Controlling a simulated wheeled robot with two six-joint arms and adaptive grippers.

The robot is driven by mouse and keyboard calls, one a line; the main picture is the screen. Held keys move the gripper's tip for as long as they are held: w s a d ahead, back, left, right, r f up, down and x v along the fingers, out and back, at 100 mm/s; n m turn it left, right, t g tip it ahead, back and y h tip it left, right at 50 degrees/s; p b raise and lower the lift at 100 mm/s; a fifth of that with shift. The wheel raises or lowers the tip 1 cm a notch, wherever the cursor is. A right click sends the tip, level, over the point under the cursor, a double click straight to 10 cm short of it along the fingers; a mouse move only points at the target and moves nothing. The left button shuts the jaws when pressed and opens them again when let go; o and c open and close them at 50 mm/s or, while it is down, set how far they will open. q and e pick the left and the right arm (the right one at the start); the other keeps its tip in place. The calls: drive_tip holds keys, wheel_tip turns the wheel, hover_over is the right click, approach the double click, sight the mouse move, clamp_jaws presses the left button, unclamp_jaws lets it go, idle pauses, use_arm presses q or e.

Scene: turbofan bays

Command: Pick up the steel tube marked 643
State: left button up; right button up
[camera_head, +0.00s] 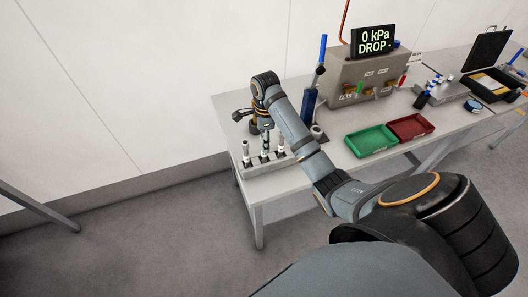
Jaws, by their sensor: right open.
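Several upright steel tubes with pale upper parts stand in a grey rack (252,173) at the table's left front corner. The left tube (245,149) and the right tube (280,141) show beside my gripper. I cannot read any marking, so I cannot tell which tube is 643. My right gripper (265,143) points down over the middle of the rack, open, very close to the middle tube. The gripper and the small size hide whether it touches that tube. My left gripper is not in view.
A blue-and-black hand pump (309,103) stands just right of my right arm. Behind it is a grey test box (362,75) with a display reading "0 kPa DROP". A green tray (371,140) and a red tray (410,127) lie farther right. An open black case (486,50) is at the far right.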

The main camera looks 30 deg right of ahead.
sight(264, 161)
drive_tip(key=f+b, duration=0.2)
drive_tip(key=f, duration=0.1)
drive_tip(key=shift+s+a+f+b, duration=0.1)
drive_tip(key=shift+a+f+b, duration=0.1)
drive_tip(key=shift+b, duration=0.15)
drive_tip(key=shift+f+p, duration=0.3)
drive_tip(key=shift+p, duration=0.2)
drive_tip(key=shift+f, duration=0.35)
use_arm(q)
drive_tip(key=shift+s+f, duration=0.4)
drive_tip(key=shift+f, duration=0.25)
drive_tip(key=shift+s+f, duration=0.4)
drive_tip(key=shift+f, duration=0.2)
use_arm(e)
clamp_jaws()
